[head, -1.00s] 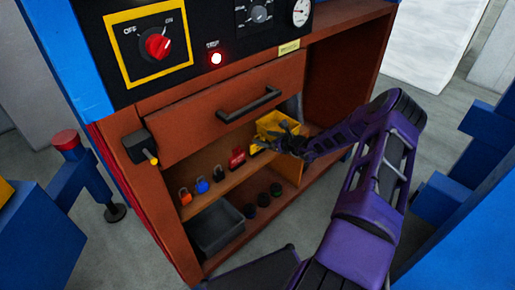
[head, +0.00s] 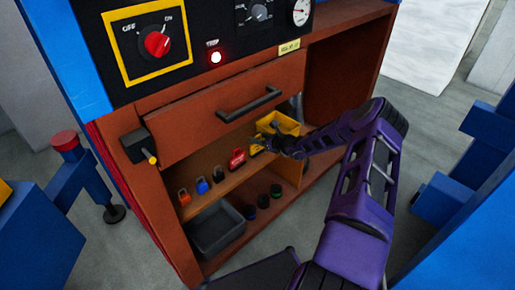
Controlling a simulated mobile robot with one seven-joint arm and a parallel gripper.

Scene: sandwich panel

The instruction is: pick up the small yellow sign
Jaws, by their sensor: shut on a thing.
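The small yellow sign (head: 256,150) is on the upper shelf of the brown cabinet, just right of a red object and in front of the yellow bin. Only a small part of it shows, as my gripper covers some of it. My gripper (head: 264,143) reaches in from the right and is shut on the sign. The fingertips are small and dark, so the exact grip is hard to see. I cannot tell whether the sign is clear of the shelf.
A yellow bin (head: 279,123) stands right behind my gripper. A red object (head: 237,159) and several small padlocks (head: 202,186) line the shelf to the left. A drawer with a black handle (head: 250,104) is above. A grey bin (head: 216,230) sits below.

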